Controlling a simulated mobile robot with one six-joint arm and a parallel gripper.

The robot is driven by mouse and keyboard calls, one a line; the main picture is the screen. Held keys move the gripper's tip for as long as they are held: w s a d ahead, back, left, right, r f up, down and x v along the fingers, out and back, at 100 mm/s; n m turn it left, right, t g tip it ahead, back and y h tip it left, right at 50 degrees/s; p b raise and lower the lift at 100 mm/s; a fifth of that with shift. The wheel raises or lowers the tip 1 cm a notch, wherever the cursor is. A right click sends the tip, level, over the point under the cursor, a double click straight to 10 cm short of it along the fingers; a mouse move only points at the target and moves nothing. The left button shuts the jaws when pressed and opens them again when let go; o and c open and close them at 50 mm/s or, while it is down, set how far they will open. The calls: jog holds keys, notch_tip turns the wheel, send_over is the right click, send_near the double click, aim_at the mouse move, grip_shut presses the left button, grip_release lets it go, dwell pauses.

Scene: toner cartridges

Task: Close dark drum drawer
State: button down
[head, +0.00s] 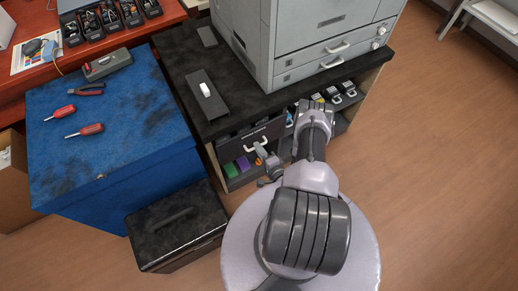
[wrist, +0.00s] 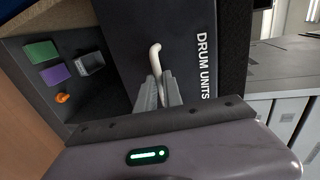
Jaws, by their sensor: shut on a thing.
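The dark drum drawer (head: 236,148) is in the front of the black-topped cabinet, just below its top edge. In the wrist view its dark front (wrist: 188,30) carries the white words "DRUM UNITS". A pale curved handle (wrist: 154,55) stands out from that front. My gripper (wrist: 164,84) has its grey fingers closed on the handle, part of which the fingers hide. In the head view my gripper (head: 262,154) is at the drawer front. I cannot tell exactly how far the drawer stands out.
Green (wrist: 41,50) and purple (wrist: 54,75) boxes sit in the open shelf below the drawer. A large grey printer (head: 300,45) stands on the cabinet top (head: 190,55). A blue chest (head: 100,125) and a black case (head: 175,225) are to the left. Floor is clear at right.

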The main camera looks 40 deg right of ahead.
aim_at(254, 141)
jog(key=shift+w, duration=0.1)
jog(key=shift+r+x, duration=0.2)
jog(key=shift+x, duration=0.8)
jog(key=shift+r+x, duration=0.2)
jog(key=shift+x, duration=0.8)
jog(key=shift+w+d, duration=0.1)
jog(key=c, duration=1.5)
grip_release()
jog(key=shift+w, duration=0.1)
